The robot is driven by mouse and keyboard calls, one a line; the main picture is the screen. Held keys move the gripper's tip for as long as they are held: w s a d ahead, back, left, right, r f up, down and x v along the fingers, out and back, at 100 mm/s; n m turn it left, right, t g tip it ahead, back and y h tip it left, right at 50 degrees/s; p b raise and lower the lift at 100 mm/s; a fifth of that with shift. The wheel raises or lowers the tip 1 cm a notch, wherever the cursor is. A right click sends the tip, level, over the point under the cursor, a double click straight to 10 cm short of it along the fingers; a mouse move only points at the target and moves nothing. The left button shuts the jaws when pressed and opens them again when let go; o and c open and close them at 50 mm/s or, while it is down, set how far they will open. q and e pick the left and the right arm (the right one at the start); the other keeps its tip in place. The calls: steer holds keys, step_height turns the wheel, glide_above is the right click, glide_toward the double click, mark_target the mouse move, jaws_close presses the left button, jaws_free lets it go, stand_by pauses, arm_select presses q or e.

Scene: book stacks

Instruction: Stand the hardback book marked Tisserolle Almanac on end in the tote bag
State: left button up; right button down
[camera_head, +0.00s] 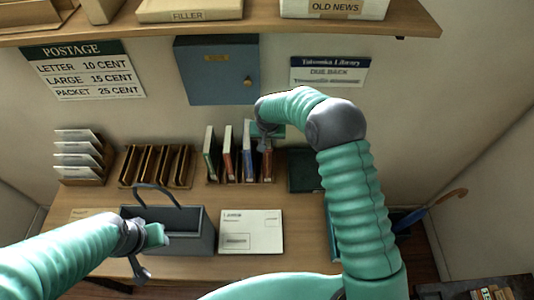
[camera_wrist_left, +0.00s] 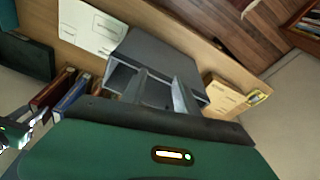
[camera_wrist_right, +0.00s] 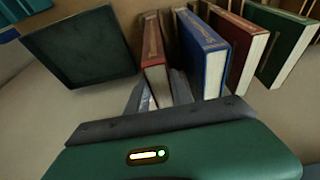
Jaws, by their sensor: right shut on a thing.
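The grey tote bag (camera_head: 205,240) stands open on the desk with its handle loop up; it also shows in the left wrist view (camera_wrist_left: 165,50). Several hardback books stand upright in a row at the back of the desk. My right gripper (camera_head: 265,140) is shut on the rightmost one, a red-brown book (camera_wrist_right: 153,60), which stands upright beside a blue book (camera_wrist_right: 205,50). No title is legible, so I cannot tell which book is the Tisserolle Almanac. My left gripper (camera_head: 148,250) is open at the tote's front left, its fingers (camera_wrist_left: 160,95) apart over the bag.
A white parcel card (camera_head: 250,232) lies right of the tote. A wooden letter rack (camera_head: 157,165) and a sorter (camera_head: 80,158) stand left of the books. A dark green flat item (camera_head: 304,170) stands to their right. A shelf (camera_head: 240,28) overhangs the back.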

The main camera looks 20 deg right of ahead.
steer(key=shift+w+r+p, duration=0.25)
steer(key=shift+r+p, duration=0.25)
steer(key=shift+r, duration=0.35)
steer(key=shift+s+r+p, duration=0.1)
steer(key=shift+r+p, duration=1.95)
steer(key=shift+r, duration=1.2)
steer(key=shift+f, duration=0.1)
